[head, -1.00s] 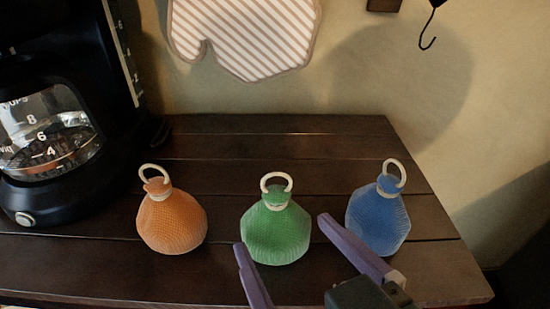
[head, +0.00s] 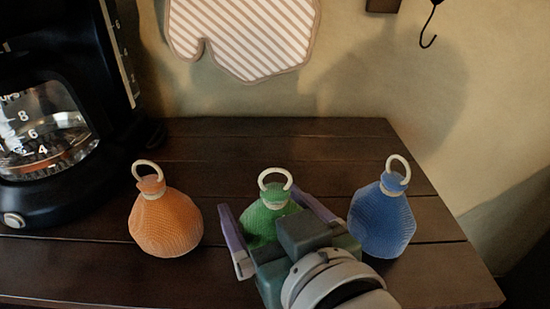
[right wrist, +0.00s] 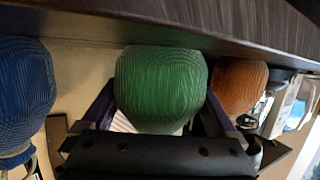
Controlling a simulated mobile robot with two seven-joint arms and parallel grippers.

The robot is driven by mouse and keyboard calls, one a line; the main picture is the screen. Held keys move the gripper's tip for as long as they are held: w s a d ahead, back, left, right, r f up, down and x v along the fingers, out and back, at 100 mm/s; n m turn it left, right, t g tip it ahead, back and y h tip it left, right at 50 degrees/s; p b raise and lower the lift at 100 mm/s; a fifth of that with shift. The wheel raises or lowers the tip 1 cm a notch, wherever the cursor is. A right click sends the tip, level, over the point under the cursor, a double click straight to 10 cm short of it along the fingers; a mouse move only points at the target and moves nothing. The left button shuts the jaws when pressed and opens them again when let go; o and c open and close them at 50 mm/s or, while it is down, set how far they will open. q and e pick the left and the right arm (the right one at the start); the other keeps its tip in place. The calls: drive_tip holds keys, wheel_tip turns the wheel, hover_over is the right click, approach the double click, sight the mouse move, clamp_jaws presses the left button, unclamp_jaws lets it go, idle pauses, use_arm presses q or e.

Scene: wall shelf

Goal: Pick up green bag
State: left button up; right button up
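The green bag (head: 262,216) stands upright on the dark wooden shelf, with a cream ring on top. My right gripper (head: 268,208) is around it, open, with one purple finger on each side of the bag. The gripper's body hides the bag's lower right part in the head view. In the right wrist view the green bag (right wrist: 160,85) fills the space between the two fingers. I cannot tell whether the fingers touch it. My left gripper is not in view.
An orange bag (head: 165,222) stands to the left and a blue bag (head: 381,220) close to the right of my gripper. A black coffee maker (head: 60,120) is at the left. A striped oven mitt (head: 243,38) and a hook (head: 428,38) hang at the wall. The shelf (head: 270,142) behind the bags is clear.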

drive_tip(key=c, duration=0.9)
drive_tip(key=shift+r, duration=0.1)
drive_tip(key=shift+c, duration=0.2)
wheel_tip(320, 180, up, 20)
drive_tip(key=p, duration=2.1)
